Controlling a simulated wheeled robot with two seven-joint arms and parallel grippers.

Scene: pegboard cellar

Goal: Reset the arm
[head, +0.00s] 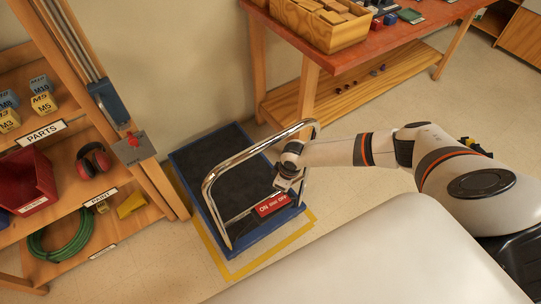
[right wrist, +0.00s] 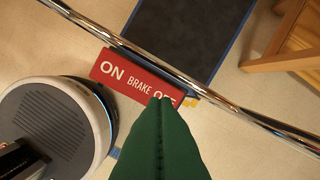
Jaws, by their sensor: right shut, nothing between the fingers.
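My right arm reaches in from the right in the head view. Its gripper (head: 284,184) is over the near end of a platform cart (head: 205,155), close to the chrome push handle (head: 212,190). In the right wrist view the green gripper tip (right wrist: 160,104) is shut and empty, and it covers part of the word OFF on a red brake plate (right wrist: 125,75). That plate also shows in the head view (head: 272,205), low at the cart's near edge. I cannot tell whether the gripper touches the handle or plate. My left gripper is not in view.
A wooden shelf (head: 85,140) with bins, red ear muffs (head: 93,160) and a green hose (head: 60,232) stands at left. A red-topped workbench (head: 345,58) with a wooden box (head: 318,28) is behind. Yellow floor tape (head: 275,255) surrounds the cart. Floor between cart and bench is clear.

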